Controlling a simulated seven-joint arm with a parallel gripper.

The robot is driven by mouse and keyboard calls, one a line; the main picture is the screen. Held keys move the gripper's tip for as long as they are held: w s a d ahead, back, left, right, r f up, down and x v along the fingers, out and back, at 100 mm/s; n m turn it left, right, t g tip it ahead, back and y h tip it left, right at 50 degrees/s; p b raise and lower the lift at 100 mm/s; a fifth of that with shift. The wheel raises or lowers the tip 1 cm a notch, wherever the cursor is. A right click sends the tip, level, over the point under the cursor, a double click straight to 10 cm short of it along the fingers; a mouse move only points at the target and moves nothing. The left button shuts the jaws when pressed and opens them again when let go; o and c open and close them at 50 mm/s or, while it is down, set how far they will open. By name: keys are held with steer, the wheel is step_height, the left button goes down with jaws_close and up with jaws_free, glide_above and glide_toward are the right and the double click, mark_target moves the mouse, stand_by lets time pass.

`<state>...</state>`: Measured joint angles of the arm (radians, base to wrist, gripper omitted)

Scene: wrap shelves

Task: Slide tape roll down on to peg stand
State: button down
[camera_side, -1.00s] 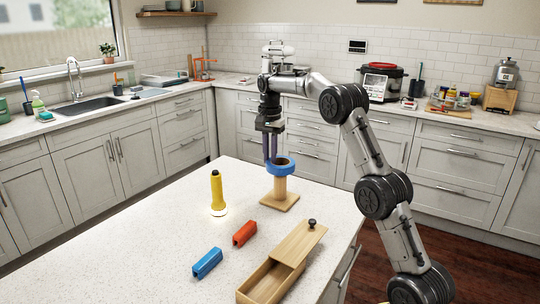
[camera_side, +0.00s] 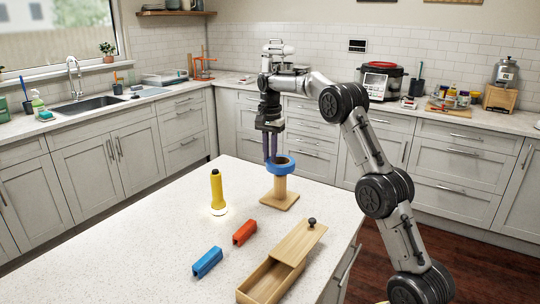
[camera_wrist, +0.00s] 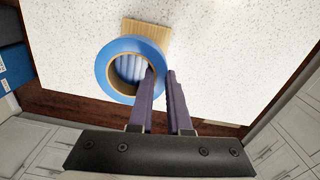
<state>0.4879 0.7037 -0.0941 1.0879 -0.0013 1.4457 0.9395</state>
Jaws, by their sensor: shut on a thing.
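The blue tape roll (camera_side: 284,170) is at the top of the wooden peg stand (camera_side: 281,200), which stands upright on the counter. The peg shows below the roll; whether its top is inside the hole is hidden in the side view. My gripper (camera_side: 270,159) points down and is shut on the roll's wall. In the wrist view, one finger of my gripper (camera_wrist: 161,74) is in the hole and the other is outside the roll (camera_wrist: 103,72). Pale ridges show inside the hole. The stand's square base (camera_wrist: 150,30) shows beyond the roll.
A yellow flashlight (camera_side: 216,189) stands left of the stand. A red block (camera_side: 244,232) and a blue block (camera_side: 207,262) lie in front. A wooden box (camera_side: 262,284) with a partly slid lid (camera_side: 299,241) is at front right. The white countertop (camera_side: 150,235) is clear at left.

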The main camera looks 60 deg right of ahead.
mark_target(269, 159)
steer(key=shift+f, duration=1.65)
steer(key=c, duration=0.8)
jaws_free()
steer(key=shift+f, duration=0.15)
steer(key=shift+r, duration=7.15)
